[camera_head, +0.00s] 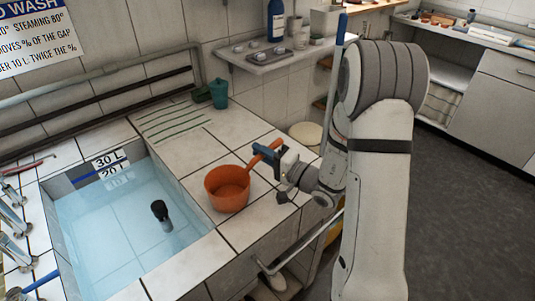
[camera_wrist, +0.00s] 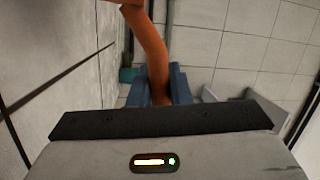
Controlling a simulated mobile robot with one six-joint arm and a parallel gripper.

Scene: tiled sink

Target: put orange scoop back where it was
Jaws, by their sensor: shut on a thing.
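The orange scoop (camera_head: 228,188) has a round bowl and a handle that rises to the right. In the head view its bowl is over or on the white tiled ledge right of the sink; I cannot tell whether it touches the tiles. My gripper (camera_head: 267,152) is shut on the scoop's handle. In the wrist view the orange handle (camera_wrist: 152,60) stands between the blue fingers (camera_wrist: 160,88), and only a small part of the bowl shows at the top edge.
The sink (camera_head: 120,225) holds water and a dark upright object (camera_head: 160,212). A green cup (camera_head: 218,93) stands on the ledge's back part. A wall shelf (camera_head: 275,58) carries a tray and bottles. Tiles behind the scoop are clear.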

